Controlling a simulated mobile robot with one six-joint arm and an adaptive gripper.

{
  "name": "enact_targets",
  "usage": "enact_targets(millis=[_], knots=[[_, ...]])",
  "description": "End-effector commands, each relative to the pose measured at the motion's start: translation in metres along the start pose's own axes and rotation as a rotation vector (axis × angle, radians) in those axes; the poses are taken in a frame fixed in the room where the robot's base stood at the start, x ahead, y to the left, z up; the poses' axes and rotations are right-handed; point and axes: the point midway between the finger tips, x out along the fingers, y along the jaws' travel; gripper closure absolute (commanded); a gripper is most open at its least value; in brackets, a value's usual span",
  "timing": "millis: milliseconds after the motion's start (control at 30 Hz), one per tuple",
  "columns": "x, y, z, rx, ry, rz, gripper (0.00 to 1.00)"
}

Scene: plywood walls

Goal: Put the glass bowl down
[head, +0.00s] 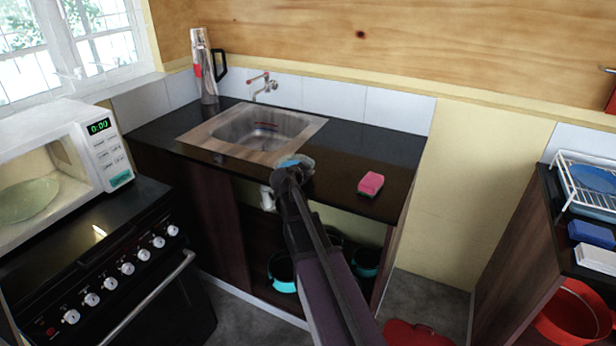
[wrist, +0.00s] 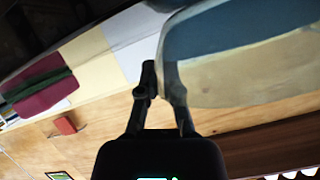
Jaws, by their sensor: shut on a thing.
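My gripper (head: 291,174) is shut on the glass bowl (head: 298,160), at the front edge of the dark counter (head: 340,160), just in front of the sink. Only a small pale blue part of the bowl shows past the gripper in the head view. In the wrist view, the bowl (wrist: 240,70) looks large, see-through and bluish at the upper right, with its wall at the fingertips of my gripper (wrist: 160,85). I cannot tell whether the bowl touches the counter.
A metal sink (head: 258,132) lies behind the bowl. A pink sponge (head: 371,184) sits to the right on the counter. A steel flask (head: 205,70) stands at the back left. The counter right of the sink, behind the sponge, is clear. A microwave (head: 60,160) is at left.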

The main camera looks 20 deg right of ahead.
Motion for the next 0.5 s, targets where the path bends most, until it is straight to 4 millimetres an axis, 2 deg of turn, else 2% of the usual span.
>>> enact_targets(millis=[267,300,367,400,500], knots=[[0.0001,0.0,0.0001,-0.001,0.0,0.0,1.0],[0.0002,0.0002,0.0003,-0.001,-0.001,0.001,0.81],[0.0002,0.0002,0.0003,-0.001,0.0,0.001,0.63],[0.0001,0.0002,0.0003,-0.001,0.0,0.001,0.57],[0.0002,0.0002,0.0002,-0.001,0.0,0.0,0.57]])
